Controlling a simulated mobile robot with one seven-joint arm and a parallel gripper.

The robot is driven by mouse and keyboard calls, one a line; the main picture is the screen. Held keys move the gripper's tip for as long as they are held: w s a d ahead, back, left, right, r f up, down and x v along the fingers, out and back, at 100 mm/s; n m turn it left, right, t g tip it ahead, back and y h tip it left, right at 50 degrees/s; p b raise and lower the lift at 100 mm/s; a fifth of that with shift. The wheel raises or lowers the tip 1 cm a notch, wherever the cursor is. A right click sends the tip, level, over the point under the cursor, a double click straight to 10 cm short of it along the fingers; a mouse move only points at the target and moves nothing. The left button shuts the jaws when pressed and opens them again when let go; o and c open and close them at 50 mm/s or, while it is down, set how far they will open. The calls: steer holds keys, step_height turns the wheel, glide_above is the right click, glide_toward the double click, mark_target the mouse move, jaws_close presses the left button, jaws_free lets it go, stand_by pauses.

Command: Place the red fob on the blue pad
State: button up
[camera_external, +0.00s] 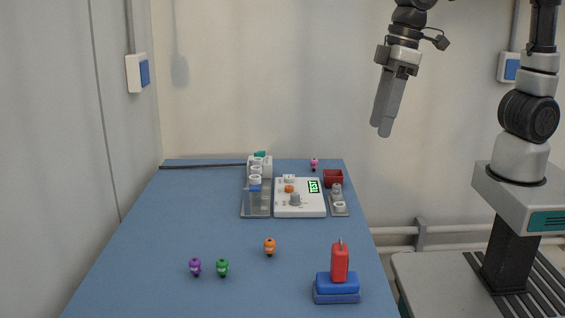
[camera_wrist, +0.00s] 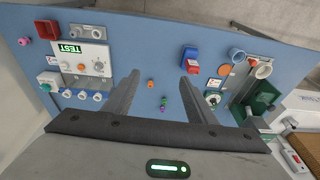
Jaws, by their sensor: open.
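The red fob (camera_external: 340,262) stands upright with a small loop on top. It rests on the blue pad (camera_external: 336,290), a stacked blue block at the table's front right.
Several small figures, such as the orange one (camera_external: 269,246), the purple one (camera_external: 195,267) and the green one (camera_external: 222,267), stand on the blue table. A white device (camera_external: 313,208) with a green display and a red box (camera_external: 333,177) are at the back.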

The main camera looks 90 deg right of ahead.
steer(key=s+d+r+t, duration=0.1)
steer(key=s+d, duration=0.3)
steer(key=s, duration=0.3)
steer(key=s+d+r+t, duration=0.1)
steer(key=s+d+t, duration=0.1)
steer(key=s+d, duration=0.2)
steer(key=s, duration=0.3)
steer(key=shift+r, duration=0.35)
steer(key=shift+r, duration=0.1)
step_height(320, 180, up, 5)
steer(key=p, duration=0.5)
